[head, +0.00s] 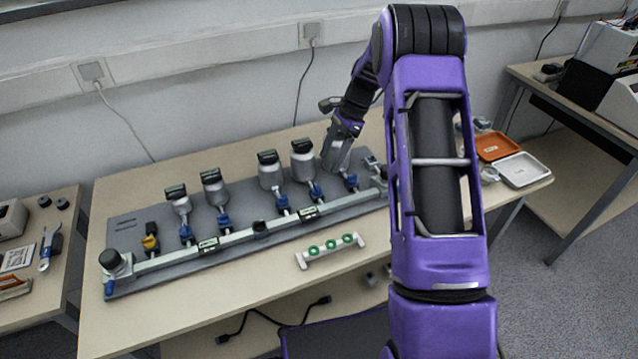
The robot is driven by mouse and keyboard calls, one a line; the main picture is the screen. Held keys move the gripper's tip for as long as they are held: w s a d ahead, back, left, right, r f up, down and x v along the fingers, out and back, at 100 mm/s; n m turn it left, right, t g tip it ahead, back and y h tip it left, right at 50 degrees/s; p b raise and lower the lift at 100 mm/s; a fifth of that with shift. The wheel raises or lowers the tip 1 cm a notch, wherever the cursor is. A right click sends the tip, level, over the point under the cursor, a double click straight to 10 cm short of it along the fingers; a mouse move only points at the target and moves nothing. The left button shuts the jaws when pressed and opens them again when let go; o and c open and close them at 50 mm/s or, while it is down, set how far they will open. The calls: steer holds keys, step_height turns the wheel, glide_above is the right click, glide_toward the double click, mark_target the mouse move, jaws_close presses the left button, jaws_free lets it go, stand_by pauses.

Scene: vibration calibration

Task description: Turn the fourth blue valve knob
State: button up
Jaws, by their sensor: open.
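A row of blue valve knobs stands on a grey panel (125,228) on the table. From left to right, they include a first (186,232), a second (224,222), a third (283,204), a fourth (315,191) and a rightmost knob (351,182). My gripper (337,163) points down behind the right end of the row, between the fourth and rightmost knobs in the picture. It is open, with nothing seen between its fingers. I cannot tell whether it touches anything. My arm hides the panel's right end.
Metal canisters with dark displays (271,172) stand behind the knobs. A long grey pipe (240,236) runs in front, with a yellow knob (150,242) at left. A white rack with green rings (331,250) lies nearer. An orange tray (497,146) and white tray (522,170) sit at right.

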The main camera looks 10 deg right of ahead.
mark_target(317, 186)
steer(key=x, duration=0.9)
steer(key=shift+f, duration=0.1)
jaws_close()
